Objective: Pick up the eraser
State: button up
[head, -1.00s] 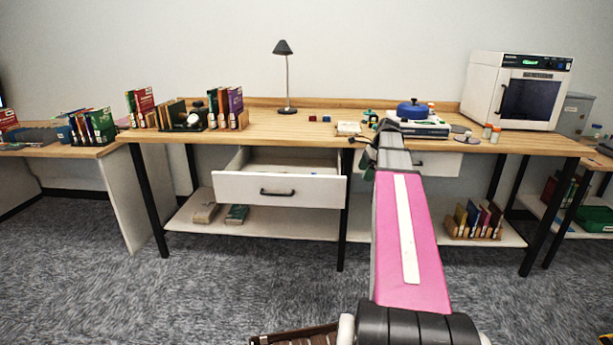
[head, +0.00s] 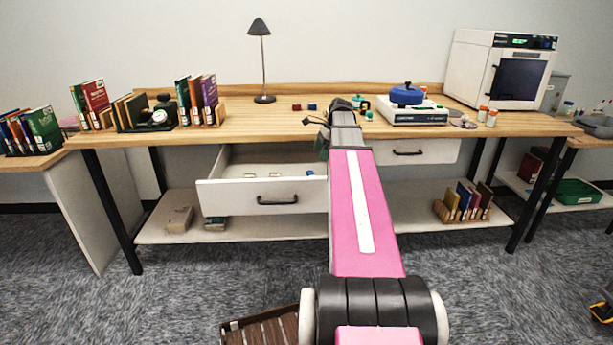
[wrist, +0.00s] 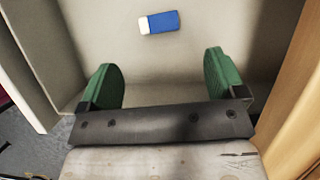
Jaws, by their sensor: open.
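The eraser (wrist: 160,22) is blue with a white end and lies on the pale floor of the open drawer (wrist: 62,45). In the head view a small blue spot, likely the eraser (head: 310,172), shows near the right end of the open drawer (head: 240,197). My gripper (wrist: 160,75) has two green fingers, spread wide with nothing between them. The eraser lies ahead of the fingertips, roughly centred between them and apart from both. In the head view my arm mostly hides the gripper.
The wooden desk (head: 240,128) stands above the drawer, and a wooden edge (wrist: 293,105) is close on the right in the wrist view. Small pale items (head: 262,174) lie in the drawer. A scale (head: 412,115) with a blue pot (head: 407,94) stands on the desk.

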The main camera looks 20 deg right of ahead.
aim_at(311, 174)
jog(key=x, duration=0.9)
jog(key=shift+s+a+f, duration=0.1)
jog(key=shift+f, duration=0.25)
jog(key=c, duration=1)
